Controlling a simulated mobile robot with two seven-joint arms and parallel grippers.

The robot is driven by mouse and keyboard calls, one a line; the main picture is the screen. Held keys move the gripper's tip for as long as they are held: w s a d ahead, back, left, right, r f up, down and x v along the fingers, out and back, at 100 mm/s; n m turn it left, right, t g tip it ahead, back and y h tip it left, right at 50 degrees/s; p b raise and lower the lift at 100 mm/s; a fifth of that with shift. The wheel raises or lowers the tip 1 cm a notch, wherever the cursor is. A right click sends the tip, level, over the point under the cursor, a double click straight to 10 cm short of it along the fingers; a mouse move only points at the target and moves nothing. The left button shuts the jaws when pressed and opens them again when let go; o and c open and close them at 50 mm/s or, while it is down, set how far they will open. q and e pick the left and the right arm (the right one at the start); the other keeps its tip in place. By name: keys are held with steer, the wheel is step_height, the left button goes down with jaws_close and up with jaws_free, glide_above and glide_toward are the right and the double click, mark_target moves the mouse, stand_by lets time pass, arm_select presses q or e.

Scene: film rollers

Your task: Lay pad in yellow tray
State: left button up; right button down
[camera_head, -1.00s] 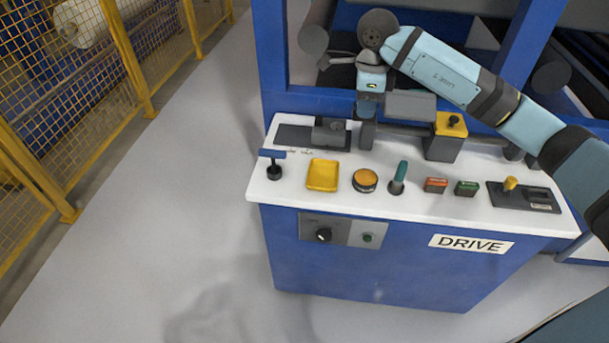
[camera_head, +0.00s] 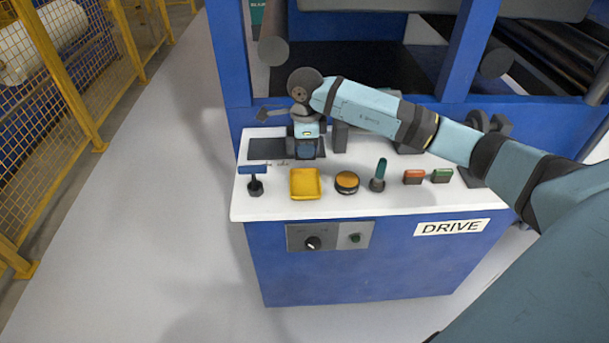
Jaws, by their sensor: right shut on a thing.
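The yellow tray (camera_head: 305,184) is a shallow square dish, empty, on the white counter. My right gripper (camera_head: 306,156) points down over the dark plate (camera_head: 266,149) behind the tray. It is shut on a small dark block, which I take to be the pad; the gripper hides most of it. I cannot tell whether the block still touches the plate. My left gripper is not in view.

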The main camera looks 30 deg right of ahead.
step_height(320, 180, down, 10)
steer(key=shift+r, duration=0.2)
steer(key=shift+f+b, duration=0.1)
steer(key=shift+b, duration=0.2)
steer(key=c, duration=1)
jaws_free()
